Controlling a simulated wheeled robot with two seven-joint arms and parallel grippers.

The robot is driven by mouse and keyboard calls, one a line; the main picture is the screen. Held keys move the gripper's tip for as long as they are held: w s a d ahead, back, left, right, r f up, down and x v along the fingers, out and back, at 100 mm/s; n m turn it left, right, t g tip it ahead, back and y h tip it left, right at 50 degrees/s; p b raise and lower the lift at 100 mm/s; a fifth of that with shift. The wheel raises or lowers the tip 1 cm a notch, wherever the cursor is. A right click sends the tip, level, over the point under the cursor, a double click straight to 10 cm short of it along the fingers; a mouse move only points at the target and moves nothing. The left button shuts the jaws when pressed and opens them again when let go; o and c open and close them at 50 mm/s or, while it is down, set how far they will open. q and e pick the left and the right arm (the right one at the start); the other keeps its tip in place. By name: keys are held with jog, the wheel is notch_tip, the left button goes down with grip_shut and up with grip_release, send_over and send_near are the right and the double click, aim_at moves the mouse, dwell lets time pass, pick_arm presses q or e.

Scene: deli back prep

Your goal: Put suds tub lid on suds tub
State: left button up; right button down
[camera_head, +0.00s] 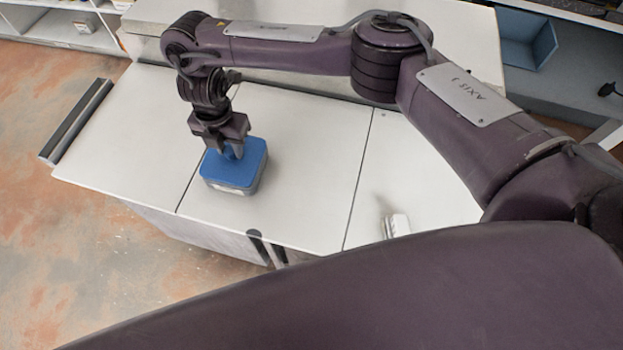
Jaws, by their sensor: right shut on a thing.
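The suds tub (232,188) is a small grey box with rounded corners, standing on the white counter left of the middle. The blue suds tub lid (248,158) lies over its top and looks level with the rim; I cannot tell whether it is fully seated. The fingertips partly hide the lid there. My left gripper is not in view; a large dark arm part of mine covers the bottom of the view.
The white counter (300,180) is mostly clear around the tub. A small white object (396,224) lies near its front edge, right of the tub. A dark grey bar (76,121) runs by the left edge. A blue bin (526,42) sits on a shelf at the upper right.

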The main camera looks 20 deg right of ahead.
jog(key=shift+f+b, duration=0.55)
jog(key=shift+f, duration=0.05)
jog(key=c, duration=1)
grip_release()
jog(key=shift+c, duration=0.2)
jog(key=shift+r+p, duration=2.6)
jog(key=shift+r, duration=1.4)
